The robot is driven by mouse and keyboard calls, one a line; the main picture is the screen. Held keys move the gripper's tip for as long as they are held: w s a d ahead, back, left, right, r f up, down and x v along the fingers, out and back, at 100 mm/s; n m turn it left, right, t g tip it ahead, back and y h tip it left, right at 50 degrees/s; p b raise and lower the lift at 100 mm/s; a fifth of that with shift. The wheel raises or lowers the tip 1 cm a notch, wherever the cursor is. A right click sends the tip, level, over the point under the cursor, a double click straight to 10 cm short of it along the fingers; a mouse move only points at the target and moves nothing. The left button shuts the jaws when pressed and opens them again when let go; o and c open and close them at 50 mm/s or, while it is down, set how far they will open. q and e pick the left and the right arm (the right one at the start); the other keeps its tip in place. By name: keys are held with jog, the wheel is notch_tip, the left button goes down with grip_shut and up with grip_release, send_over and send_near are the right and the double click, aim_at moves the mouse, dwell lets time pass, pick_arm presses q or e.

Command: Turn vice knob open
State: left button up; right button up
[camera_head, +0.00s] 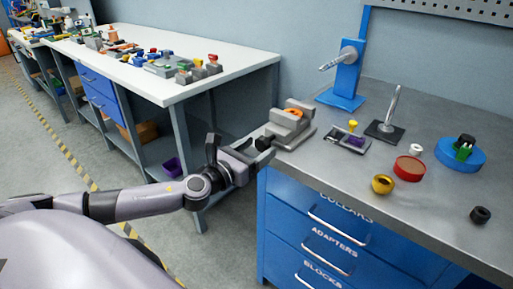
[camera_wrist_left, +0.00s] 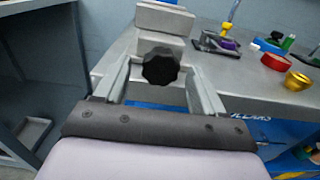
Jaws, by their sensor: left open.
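The grey vice (camera_head: 292,123) sits at the near left corner of the grey workbench, with an orange ring-shaped part on it. It also shows at the top of the left wrist view (camera_wrist_left: 165,18). Its black lobed knob (camera_head: 263,143) faces my left gripper (camera_head: 252,150). In the left wrist view the knob (camera_wrist_left: 161,66) is between the two open fingers (camera_wrist_left: 162,82), with a visible gap on each side. My left gripper is open and empty. My right gripper is not in view.
On the workbench (camera_head: 440,215) stand a blue post stand (camera_head: 347,75), a tilted metal rod on a black base (camera_head: 387,125), a gold ring (camera_head: 382,184), a red disc (camera_head: 409,168) and a blue disc (camera_head: 462,152). A white table (camera_head: 235,62) with parts stands at left.

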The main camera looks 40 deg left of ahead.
pick_arm(q)
jog(key=shift+w, duration=0.2)
jog(key=c, duration=1.1)
jog(key=shift+o, duration=0.2)
